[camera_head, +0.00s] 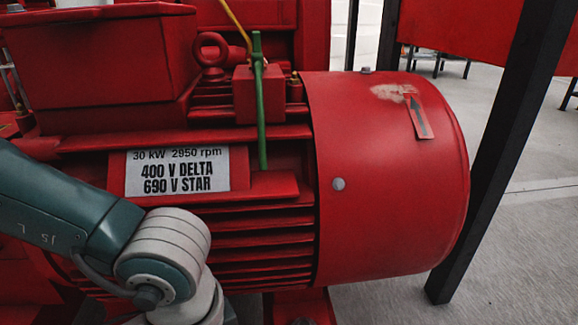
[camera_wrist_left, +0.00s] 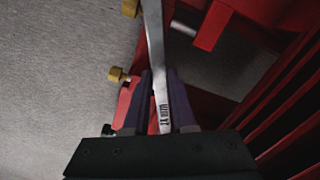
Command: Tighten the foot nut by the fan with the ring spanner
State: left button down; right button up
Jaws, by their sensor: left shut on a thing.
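The spanner (camera_wrist_left: 155,45) is a flat silver bar with dark marking near my end. It runs up through the left wrist view and its far end is cut off by the top edge, so the ring is hidden. My left gripper (camera_wrist_left: 160,82) is shut on its handle. In the head view my left arm comes in low at the left, and the gripper is below the picture. The red fan cover (camera_head: 390,180) forms the motor's right end. A red foot (camera_head: 300,304) shows below it at the bottom edge; I cannot make out its nut clearly. My right gripper is not in view.
The finned red motor (camera_head: 260,240) fills the middle, with a green rod (camera_head: 261,110) standing against it. A black post (camera_head: 490,160) stands right of the cover. Two yellow fittings (camera_wrist_left: 117,74) sit left of the spanner. Grey floor (camera_wrist_left: 50,80) is open at left.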

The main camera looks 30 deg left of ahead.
pick_arm(q)
jog(key=shift+r, duration=0.1)
jog(key=shift+r+p, duration=2.35)
jog(key=shift+r, duration=0.15)
